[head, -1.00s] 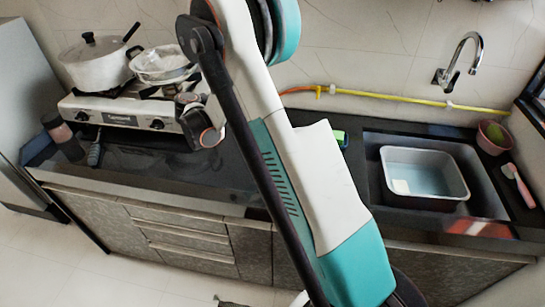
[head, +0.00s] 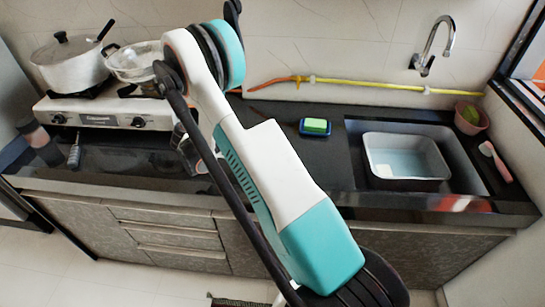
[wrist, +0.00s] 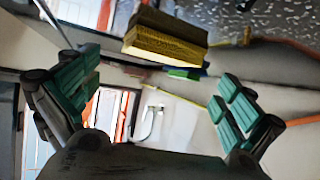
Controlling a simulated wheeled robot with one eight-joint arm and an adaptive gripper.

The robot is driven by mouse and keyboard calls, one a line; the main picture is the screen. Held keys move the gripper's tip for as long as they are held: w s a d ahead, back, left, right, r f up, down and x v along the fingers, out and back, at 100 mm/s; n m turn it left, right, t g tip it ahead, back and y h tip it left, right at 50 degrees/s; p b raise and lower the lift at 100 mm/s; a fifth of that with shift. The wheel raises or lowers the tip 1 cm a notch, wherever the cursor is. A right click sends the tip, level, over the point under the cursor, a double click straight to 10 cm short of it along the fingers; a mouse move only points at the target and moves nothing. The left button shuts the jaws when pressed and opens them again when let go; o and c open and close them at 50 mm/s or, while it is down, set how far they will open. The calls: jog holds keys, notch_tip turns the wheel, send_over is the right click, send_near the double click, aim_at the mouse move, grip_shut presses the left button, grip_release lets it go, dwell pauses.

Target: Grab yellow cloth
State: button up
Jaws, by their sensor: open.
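A yellow-brown block-like thing (wrist: 165,38) with a ribbed front face shows at the top middle of the wrist view. It may be the yellow cloth, but I cannot tell for sure. My gripper (wrist: 160,98) is open, with its green-padded fingers spread wide at left and right. Nothing is between the fingers. The yellow-brown thing lies beyond them, apart from both. In the head view no yellow cloth shows, and my arm covers part of the counter and most of the gripper.
A green sponge (head: 316,123) sits on a blue holder on the dark counter. A grey basin (head: 405,180) stands in the sink at right. A yellow hose (head: 385,85) runs along the wall. A stove (head: 100,118) with pots is at left. The counter around the sponge is clear.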

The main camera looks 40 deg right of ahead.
jog(key=b+x, duration=0.2)
jog(key=x, duration=0.3)
jog(key=shift+s+d+f, duration=0.1)
jog(key=shift+d+f, duration=0.1)
jog(key=shift+d, duration=0.05)
jog(key=c, duration=0.7)
